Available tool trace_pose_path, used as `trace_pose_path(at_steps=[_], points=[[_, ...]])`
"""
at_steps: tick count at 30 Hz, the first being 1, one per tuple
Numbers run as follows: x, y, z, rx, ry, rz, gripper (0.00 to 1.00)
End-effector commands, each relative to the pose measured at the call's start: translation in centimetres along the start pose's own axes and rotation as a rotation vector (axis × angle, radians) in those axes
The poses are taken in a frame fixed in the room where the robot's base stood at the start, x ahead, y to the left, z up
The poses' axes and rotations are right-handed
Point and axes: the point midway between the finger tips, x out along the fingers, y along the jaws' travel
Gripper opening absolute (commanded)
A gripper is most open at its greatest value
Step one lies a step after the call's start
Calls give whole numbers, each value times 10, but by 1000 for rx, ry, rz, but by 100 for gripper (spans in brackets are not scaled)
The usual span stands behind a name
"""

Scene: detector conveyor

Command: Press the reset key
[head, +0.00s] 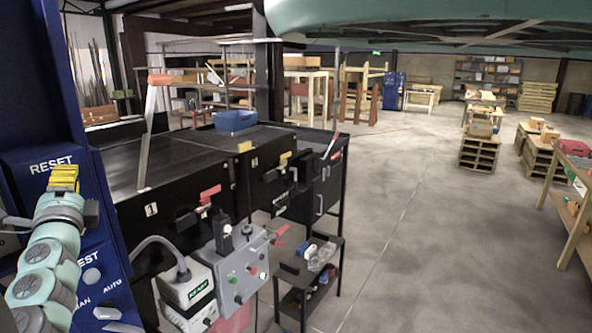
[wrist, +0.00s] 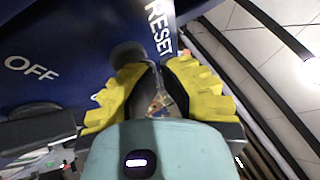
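A dark blue panel carries the white RESET label (wrist: 159,28); the label also shows in the head view (head: 51,165). In the wrist view a dark round key (wrist: 126,54) sits beside the label, partly behind the left fingertip. My gripper (wrist: 160,66) has yellow ribbed fingers, their tips close together in front of the panel. In the head view my gripper (head: 64,172) is just below the RESET label and hides the key. It holds nothing that I can see. Whether the fingertips touch the panel or key cannot be told.
Below RESET, the panel has a TEST label with a pale round button (head: 92,276), and MAN and AUTO markings. An OFF label (wrist: 31,67) is left in the wrist view. A conveyor (head: 120,170) and a grey control box (head: 243,270) stand right of the panel. Open floor lies beyond.

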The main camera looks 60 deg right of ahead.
Motion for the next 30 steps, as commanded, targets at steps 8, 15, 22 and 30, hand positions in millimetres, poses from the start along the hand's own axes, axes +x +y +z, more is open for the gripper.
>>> trace_pose_path(at_steps=[8, 15, 22, 30], points=[[-7, -6, -4, 0, 0, -2, 0], [-15, -8, -6, 1, -2, 2, 0], [-15, -8, -6, 1, -2, 1, 0], [-26, -16, -13, 2, 2, -4, 0]])
